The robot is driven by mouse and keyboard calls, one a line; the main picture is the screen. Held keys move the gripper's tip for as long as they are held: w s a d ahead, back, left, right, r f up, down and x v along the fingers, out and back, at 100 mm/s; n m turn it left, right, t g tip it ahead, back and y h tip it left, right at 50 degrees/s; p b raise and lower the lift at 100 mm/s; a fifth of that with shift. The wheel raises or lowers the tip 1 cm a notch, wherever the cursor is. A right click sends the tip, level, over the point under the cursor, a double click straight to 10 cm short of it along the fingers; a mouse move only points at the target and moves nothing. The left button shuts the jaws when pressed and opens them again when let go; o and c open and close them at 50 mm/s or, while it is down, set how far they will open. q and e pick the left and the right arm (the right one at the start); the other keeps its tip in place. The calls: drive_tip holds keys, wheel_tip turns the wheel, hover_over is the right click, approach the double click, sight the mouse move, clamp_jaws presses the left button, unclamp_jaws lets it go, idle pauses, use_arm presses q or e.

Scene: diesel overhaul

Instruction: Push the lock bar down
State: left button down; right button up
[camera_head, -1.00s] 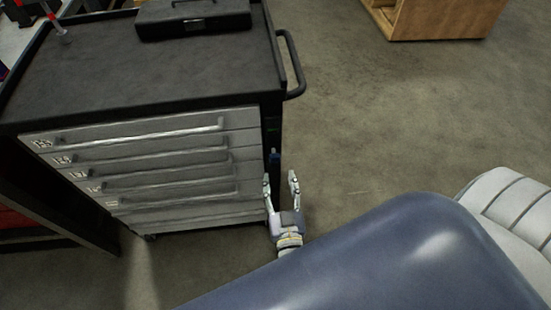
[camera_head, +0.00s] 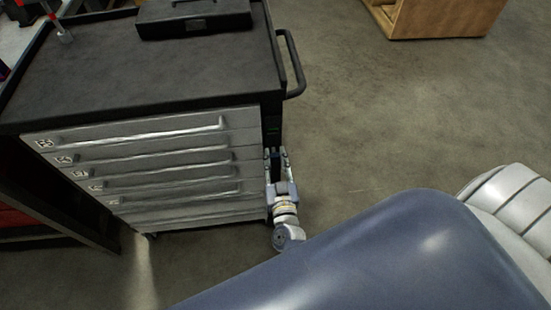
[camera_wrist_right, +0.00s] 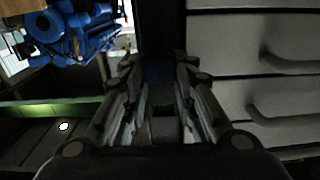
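The lock bar (camera_head: 274,178) is a dark upright strip at the right edge of the tool cabinet's front. It has a small dark blue piece (camera_wrist_right: 158,69), which shows between my fingertips in the wrist view. My right gripper (camera_head: 277,154) points at this strip, with one finger on each side of it. In the wrist view my right gripper (camera_wrist_right: 157,66) has its fingers partly closed, and the blue piece fills the gap between the tips. Contact is hard to see in the dark. My left gripper is in neither view.
The grey-drawered cabinet (camera_head: 150,85) has long handles and a black side handle (camera_head: 294,70). A black case (camera_head: 193,20) lies on top. A wooden crate (camera_head: 440,20) stands at the back right. The floor (camera_head: 390,120) between is clear.

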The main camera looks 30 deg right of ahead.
clamp_jaws()
wheel_tip(320, 180, down, 3)
drive_tip(key=shift+r+b, duration=0.2)
drive_tip(key=shift+b, duration=0.6)
drive_tip(key=o, duration=0.9)
unclamp_jaws()
drive_tip(key=shift+f, duration=0.1)
drive_tip(key=v, duration=1.2)
